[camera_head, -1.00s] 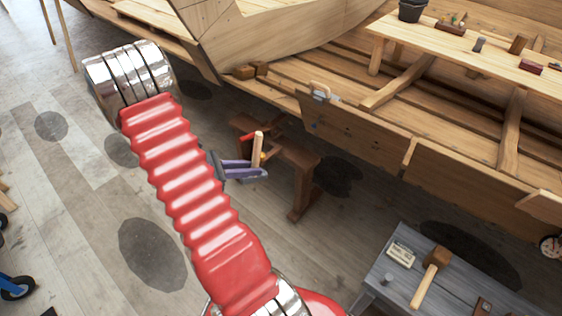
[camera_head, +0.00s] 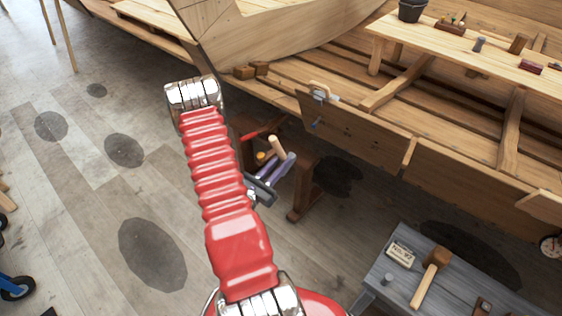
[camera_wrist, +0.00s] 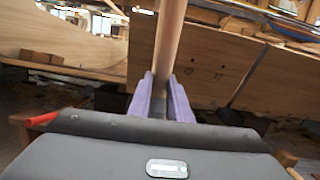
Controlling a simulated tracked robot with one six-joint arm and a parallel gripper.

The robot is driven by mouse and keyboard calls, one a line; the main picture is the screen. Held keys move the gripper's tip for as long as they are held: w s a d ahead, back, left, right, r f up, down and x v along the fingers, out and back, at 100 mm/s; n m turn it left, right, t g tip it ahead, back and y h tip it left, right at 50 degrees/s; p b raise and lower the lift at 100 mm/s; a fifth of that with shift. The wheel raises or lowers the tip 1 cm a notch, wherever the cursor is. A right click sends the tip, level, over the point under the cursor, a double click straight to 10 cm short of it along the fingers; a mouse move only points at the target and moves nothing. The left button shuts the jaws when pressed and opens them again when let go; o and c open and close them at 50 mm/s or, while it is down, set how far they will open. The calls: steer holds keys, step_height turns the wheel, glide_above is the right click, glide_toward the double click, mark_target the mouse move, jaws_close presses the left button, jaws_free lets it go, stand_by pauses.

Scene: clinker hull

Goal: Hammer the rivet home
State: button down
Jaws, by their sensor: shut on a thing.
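My gripper (camera_head: 277,172), with purple fingers, is shut on a wooden handle (camera_head: 277,148). In the wrist view the handle (camera_wrist: 170,42) rises from between the fingers (camera_wrist: 163,98) and runs out of the top of the picture, so its upper end is hidden there. No hammer head can be made out on it. The hull's side plank (camera_head: 350,132) lies beyond and to the right of the gripper, apart from it. Small dark spots (camera_wrist: 192,70) show on the plank in the wrist view. I cannot tell which one, if any, is the rivet.
A wooden stool (camera_head: 303,190) stands behind my gripper. A red-handled tool (camera_head: 256,134) lies there. A grey table (camera_head: 455,290) at the lower right bears a wooden mallet (camera_head: 437,257) and a labelled box (camera_head: 401,253). A bench (camera_head: 450,55) in the hull carries several small things.

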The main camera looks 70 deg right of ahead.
steer(key=shift+d+r, duration=0.1)
stand_by(0.3)
steer(key=shift+r+x, duration=0.15)
steer(key=shift+x, duration=0.8)
steer(key=shift+r+x, duration=0.2)
steer(key=shift+x, duration=0.75)
